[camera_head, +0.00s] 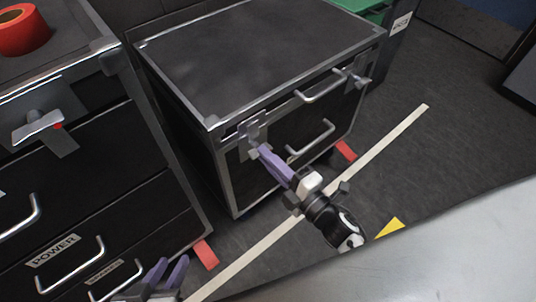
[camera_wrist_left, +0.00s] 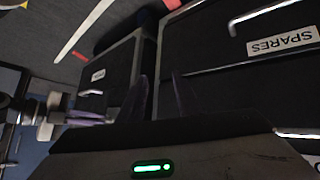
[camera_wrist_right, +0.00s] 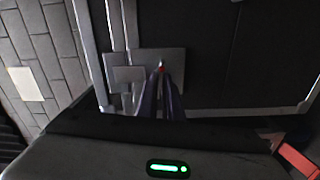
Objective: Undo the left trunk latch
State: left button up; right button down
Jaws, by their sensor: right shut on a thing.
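The black trunk (camera_head: 240,60) with silver edges stands in the middle of the head view, lid down. Its left latch (camera_head: 250,131) is a grey plate and catch on the front left corner; it also shows in the right wrist view (camera_wrist_right: 126,74). My right gripper (camera_head: 257,150) has its purple fingers at this latch, shut on it; the fingers hide part of it. In the right wrist view a small red spot shows just beyond the fingertips. The right latch (camera_head: 358,80) sits at the front right. My left gripper (camera_head: 170,266) is open and empty at the lower left.
A black drawer cabinet (camera_head: 130,150) with handles, a POWER label and its own latch (camera_head: 40,127) stands left of the trunk. A red tape roll (camera_head: 22,32) lies on it. Trunk handles (camera_head: 322,86) project at the front. Floor with a pale strip (camera_head: 390,140) is open at right.

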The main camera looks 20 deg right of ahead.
pick_arm(q)
jog(key=shift+y, duration=0.3)
jog(key=r+p, duration=0.1)
jog(key=p, duration=0.1)
jog(key=a+r+p, duration=0.1)
jog(key=p, duration=0.1)
jog(key=r+p, duration=0.1)
jog(key=p, duration=0.2)
jog(key=shift+s+a+r, duration=0.3)
jog(key=shift+a+r, duration=0.05)
jog(key=shift+r, duration=0.05)
pick_arm(e)
jog(key=m, duration=1.6)
jog(key=c, duration=1.9)
grip_release()
pick_arm(q)
jog(key=shift+s, duration=0.1)
